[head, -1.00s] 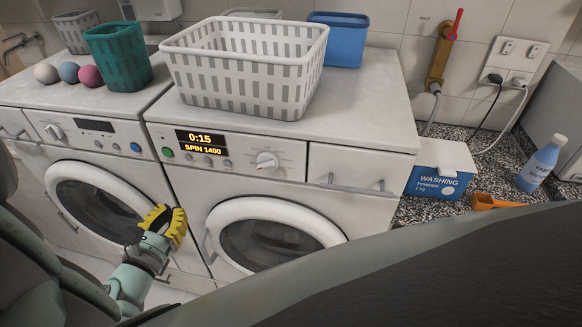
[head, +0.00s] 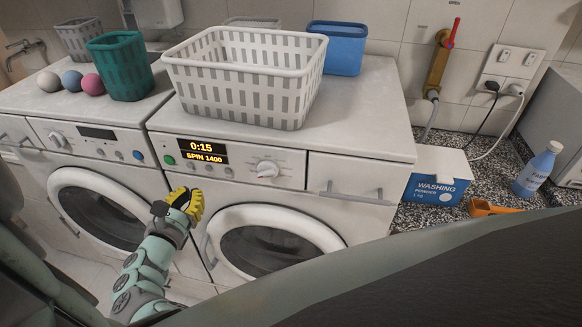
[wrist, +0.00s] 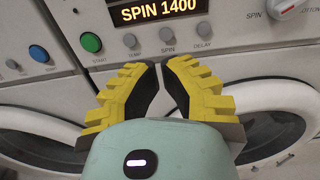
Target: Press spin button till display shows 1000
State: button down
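The right washing machine's display (head: 203,152) reads 0:15 and SPIN 1400; its SPIN 1400 line also shows in the wrist view (wrist: 158,10). Below it, the small grey spin button (wrist: 167,33) sits between the TEMP button (wrist: 130,40) and the DELAY button (wrist: 203,29). In the head view the spin button (head: 209,168) is the middle one of three. My gripper (wrist: 161,66) has yellow ribbed fingers with dark pads. Their tips are together with only a thin gap, and nothing is between them. The tips appear just below the spin button, apart from it.
A green START button (wrist: 91,42) is left of TEMP. A program dial (head: 267,169) is at the panel's right. The round door (head: 275,212) with its handle lies below the panel. A second washing machine (head: 85,150) stands left. A white basket (head: 245,75) sits on top.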

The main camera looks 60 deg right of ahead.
aim_at(207, 171)
jog(key=x, duration=0.6)
jog(key=shift+d, duration=0.4)
jog(key=shift+w+d+f+b, duration=0.2)
jog(key=shift+w+d+b, duration=0.1)
jog(key=shift+d+b, duration=0.25)
jog(key=shift+a, duration=0.15)
